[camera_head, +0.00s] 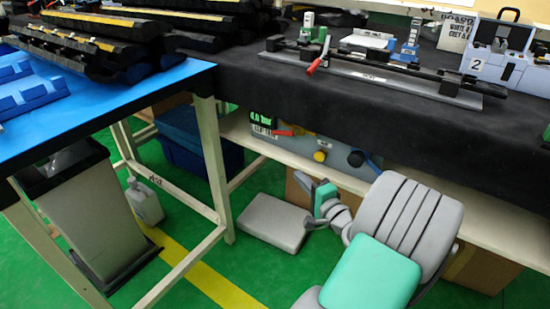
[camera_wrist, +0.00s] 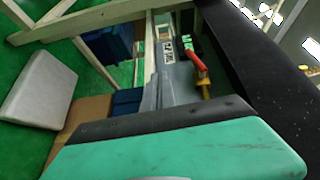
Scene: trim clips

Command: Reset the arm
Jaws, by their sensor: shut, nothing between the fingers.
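My arm reaches low in front of the black-covered bench in the head view. Its grey and teal links fold at the lower right of that view. My gripper (camera_head: 309,222) is at the small dark end of the arm, left of the ribbed link and below the bench top. It is shut and holds nothing. Its fingers are too small to make out well. In the wrist view a teal and black part of my own arm fills the bottom, and the fingertips do not show clearly.
The black-covered bench (camera_head: 480,130) carries a rail fixture (camera_head: 375,75) and a blue case (camera_head: 498,50). Its lower shelf (camera_head: 490,218) is close behind my arm. A grey slab (camera_head: 272,222) lies on the floor to the left. A blue-topped table (camera_head: 120,105) and bin (camera_head: 80,210) stand further left.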

